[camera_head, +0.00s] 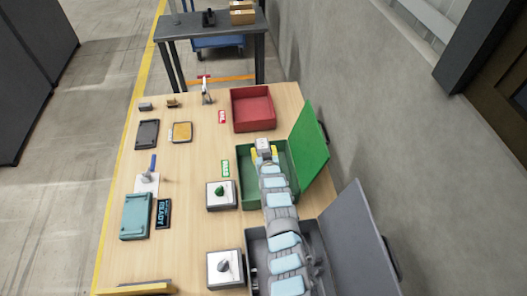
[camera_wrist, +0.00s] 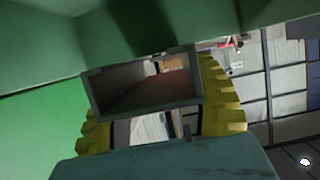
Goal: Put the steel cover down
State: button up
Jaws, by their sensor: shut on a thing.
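The steel cover (camera_head: 263,144) is a small grey block between the yellow fingers of my gripper (camera_head: 264,154), at the far part of the open green box (camera_head: 249,190). In the wrist view the cover (camera_wrist: 140,88) is a hollow grey shell with an open side facing the camera. The yellow fingers of my gripper (camera_wrist: 155,105) are shut on it from both sides. Green walls (camera_wrist: 40,50) fill the top and left of the wrist view. I cannot tell whether the cover touches the box.
The green box's raised lid (camera_head: 310,138) stands to the right. A red bin (camera_head: 253,109) lies beyond, and an open grey box (camera_head: 345,250) nearer. Two knob boxes (camera_head: 220,195) (camera_head: 225,268), a teal case (camera_head: 135,216) and a black tray (camera_head: 147,134) stand left. The wooden table (camera_head: 185,235) has bare patches there.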

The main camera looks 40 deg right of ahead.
jog(key=o, duration=1.2)
jog(key=shift+r+p, duration=0.6)
jog(key=shift+p, duration=0.1)
jog(key=p+v, duration=0.4)
jog(key=shift+s+a+r, duration=0.1)
jog(key=shift+s+r, duration=0.05)
jog(key=shift+s, duration=0.05)
jog(key=v, duration=0.3)
jog(key=p+v, duration=0.1)
jog(key=v, duration=0.3)
jog(key=shift+s+a, duration=0.15)
jog(key=shift+s, duration=0.05)
